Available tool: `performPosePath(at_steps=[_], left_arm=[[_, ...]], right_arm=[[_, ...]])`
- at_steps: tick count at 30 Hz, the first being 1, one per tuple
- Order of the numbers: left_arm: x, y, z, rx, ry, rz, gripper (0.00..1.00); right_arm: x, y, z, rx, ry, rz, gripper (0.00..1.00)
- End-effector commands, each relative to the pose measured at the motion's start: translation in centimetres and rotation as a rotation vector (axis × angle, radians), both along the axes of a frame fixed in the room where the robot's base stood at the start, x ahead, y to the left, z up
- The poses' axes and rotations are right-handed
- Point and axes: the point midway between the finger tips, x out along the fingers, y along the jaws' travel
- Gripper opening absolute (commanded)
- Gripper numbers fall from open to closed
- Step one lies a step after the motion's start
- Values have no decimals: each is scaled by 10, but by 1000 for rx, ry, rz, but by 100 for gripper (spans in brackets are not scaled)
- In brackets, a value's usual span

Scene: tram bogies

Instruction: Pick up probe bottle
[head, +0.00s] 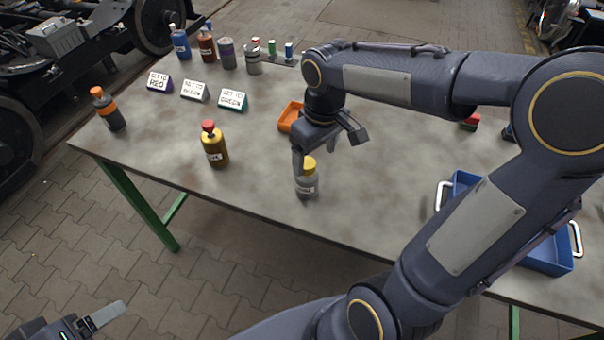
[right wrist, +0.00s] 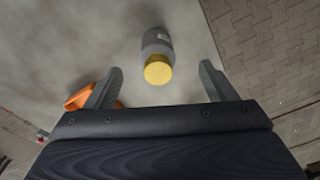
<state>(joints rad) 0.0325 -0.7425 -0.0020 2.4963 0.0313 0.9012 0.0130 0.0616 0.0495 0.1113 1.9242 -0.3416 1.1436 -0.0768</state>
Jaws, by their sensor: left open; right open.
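A grey bottle with a yellow cap (head: 308,183) stands upright near the front edge of the table (head: 255,180). Its label is too small to read. My right gripper (head: 328,150) is open just above and beside it, with nothing held. In the right wrist view the yellow-capped bottle (right wrist: 157,55) appears between the two open fingers (right wrist: 161,75), with a gap on both sides. A brown bottle with a red cap (head: 214,145) stands to its left. My left gripper (head: 103,316) is open and empty at the lower left, away from the table.
An orange-capped dark bottle (head: 107,109) stands at the left edge. Several bottles stand at the back, behind three label cards (head: 194,91). An orange tray (head: 289,117) lies behind my right gripper. A blue crate (head: 548,257) with white handles is at right.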

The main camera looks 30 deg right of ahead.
Motion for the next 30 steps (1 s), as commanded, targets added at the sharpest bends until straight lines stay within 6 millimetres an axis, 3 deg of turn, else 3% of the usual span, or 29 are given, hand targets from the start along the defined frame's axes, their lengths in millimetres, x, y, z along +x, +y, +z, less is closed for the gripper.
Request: performPosePath(at_steps=[3, 6, 22, 30], left_arm=[[0, 0, 5, 0, 0, 0, 76], [0, 0, 6, 0, 0, 0, 76], [0, 0, 10, 0, 0, 0, 76], [0, 0, 10, 0, 0, 0, 76]], right_arm=[[20, -1, -6, -36, 45, 46, 78], [27, -2, -13, -49, 61, 62, 78], [27, 5, -80, -50, 63, 64, 78], [27, 5, -87, -50, 58, 64, 78]])
